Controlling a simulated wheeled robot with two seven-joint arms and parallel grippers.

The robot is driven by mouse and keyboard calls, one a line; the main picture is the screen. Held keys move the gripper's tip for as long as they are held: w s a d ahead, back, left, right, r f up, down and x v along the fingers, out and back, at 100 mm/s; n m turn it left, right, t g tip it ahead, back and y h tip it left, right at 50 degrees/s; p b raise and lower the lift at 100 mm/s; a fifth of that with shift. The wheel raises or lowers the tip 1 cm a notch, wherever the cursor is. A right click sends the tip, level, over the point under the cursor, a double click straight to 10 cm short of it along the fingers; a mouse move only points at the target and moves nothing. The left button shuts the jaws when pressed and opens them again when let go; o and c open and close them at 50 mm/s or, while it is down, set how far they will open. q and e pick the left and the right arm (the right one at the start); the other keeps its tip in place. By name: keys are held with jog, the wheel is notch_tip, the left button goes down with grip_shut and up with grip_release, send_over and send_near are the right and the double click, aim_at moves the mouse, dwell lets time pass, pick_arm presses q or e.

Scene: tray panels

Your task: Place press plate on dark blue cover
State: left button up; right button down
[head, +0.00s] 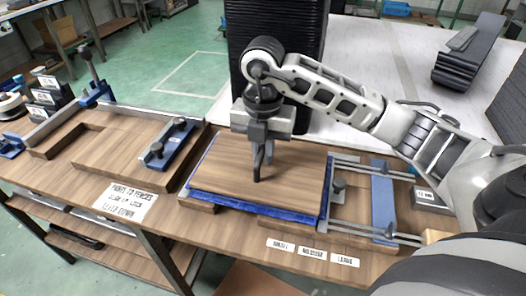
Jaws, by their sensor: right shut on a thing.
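The press plate (295,178) is a flat wood-coloured board in the middle of the bench. It lies level over the dark blue cover (262,208), whose blue edge shows along the plate's left and front sides. Whether the two touch all over, I cannot tell. My right gripper (259,170) points straight down above the middle of the plate, shut on it at a dark part that the fingers mostly hide. My left gripper is not in view.
A blue clamp bar (168,143) lies left of the plate. Metal rails with a blue bar (383,195) lie to the right. A tall black stack (275,40) stands behind. White labels (313,253) are on the bench's front. The wooden recess (70,140) at left is empty.

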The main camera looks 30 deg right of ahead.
jog(key=shift+f, duration=0.15)
jog(key=shift+f, duration=0.1)
jog(key=c, duration=1.9)
grip_release()
jog(key=shift+f, duration=0.15)
jog(key=o, duration=0.4)
jog(key=shift+o, duration=0.2)
